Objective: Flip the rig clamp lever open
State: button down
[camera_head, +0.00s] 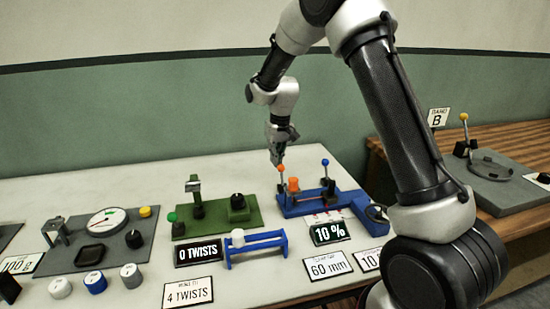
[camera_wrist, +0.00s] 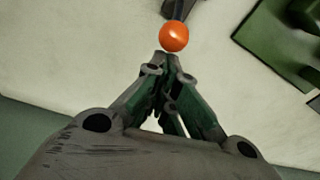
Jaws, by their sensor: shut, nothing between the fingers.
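The blue rig (camera_head: 302,204) stands on the pale table, right of the picture's middle. At its left end an upright lever with an orange ball knob (camera_head: 281,168) rises; at its right end stands a lever with a blue knob (camera_head: 325,162). Which of them is the clamp lever is not marked. My gripper (camera_head: 277,162) points down right at the orange knob, its fingers shut and empty. In the wrist view the orange knob (camera_wrist: 173,36) sits just beyond the closed fingertips (camera_wrist: 168,62), with a dark lever part behind it. Whether the tips touch it I cannot tell.
A green rig (camera_head: 216,217) stands left of the blue one. A blue stand with a white roller (camera_head: 256,245) is in front. The grey scale plate (camera_head: 100,240) is further left. A "10 %" display (camera_head: 329,232) and label cards stand in front. A wooden bench (camera_head: 500,140) is at right.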

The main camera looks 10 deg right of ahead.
aim_at(279, 166)
jog(key=shift+s, duration=0.15)
jog(key=shift+s+r+t, duration=0.1)
jog(key=shift+r+t, duration=0.1)
jog(key=shift+t, duration=0.2)
jog(key=shift+s+r+t, duration=0.2)
jog(key=shift+s+t, duration=0.05)
jog(key=shift+t, duration=0.95)
jog(key=shift+s+r, duration=0.25)
jog(key=shift+s, duration=0.45)
jog(key=shift+s+r, duration=0.3)
jog(key=shift+s, duration=0.45)
jog(key=shift+s+r, duration=0.25)
jog(key=shift+s, duration=0.65)
jog(key=shift+w, duration=0.1)
jog(key=shift+r, duration=0.1)
